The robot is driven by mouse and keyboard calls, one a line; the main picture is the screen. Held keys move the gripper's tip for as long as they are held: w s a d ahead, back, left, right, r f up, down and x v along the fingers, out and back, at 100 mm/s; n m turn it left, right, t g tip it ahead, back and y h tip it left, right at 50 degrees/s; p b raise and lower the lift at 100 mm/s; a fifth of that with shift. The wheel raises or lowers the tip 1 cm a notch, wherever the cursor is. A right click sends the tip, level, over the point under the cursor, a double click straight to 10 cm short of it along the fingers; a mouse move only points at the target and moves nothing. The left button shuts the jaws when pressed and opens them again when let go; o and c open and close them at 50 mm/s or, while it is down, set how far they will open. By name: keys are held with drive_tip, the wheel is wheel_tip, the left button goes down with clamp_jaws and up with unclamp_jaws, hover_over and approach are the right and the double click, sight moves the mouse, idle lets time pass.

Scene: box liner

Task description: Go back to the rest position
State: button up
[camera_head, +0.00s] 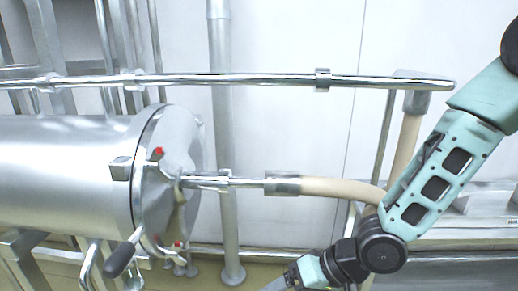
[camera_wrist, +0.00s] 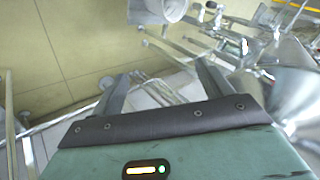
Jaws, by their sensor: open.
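My gripper (camera_wrist: 162,82) shows in the wrist view with its two dark fingers spread apart. Nothing is held between them; floor and metal tubing show beyond the gap. In the head view my arm comes in from the upper right and bends at the lower middle. My gripper is below and to the right of the steel tank (camera_head: 75,170) and does not visibly touch anything.
A chrome rail (camera_head: 230,80) runs across the head view. A beige hose (camera_head: 330,187) leads from the tank's end toward my arm and passes behind it. A vertical pipe (camera_head: 222,130) stands by the wall. Bare floor (camera_wrist: 75,45) shows at the wrist view's left.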

drive_tip(key=s+d+r+n+h, duration=0.2)
drive_tip(key=s+d+r+h, duration=0.2)
drive_tip(key=s+r, duration=0.2)
drive_tip(key=s+d+r+n+g+h, duration=0.1)
drive_tip(key=s+d+r+h, duration=0.3)
drive_tip(key=s, duration=0.4)
drive_tip(key=shift+s+d+r+n, duration=0.25)
drive_tip(key=shift+r+n, duration=0.25)
drive_tip(key=shift+r, duration=0.35)
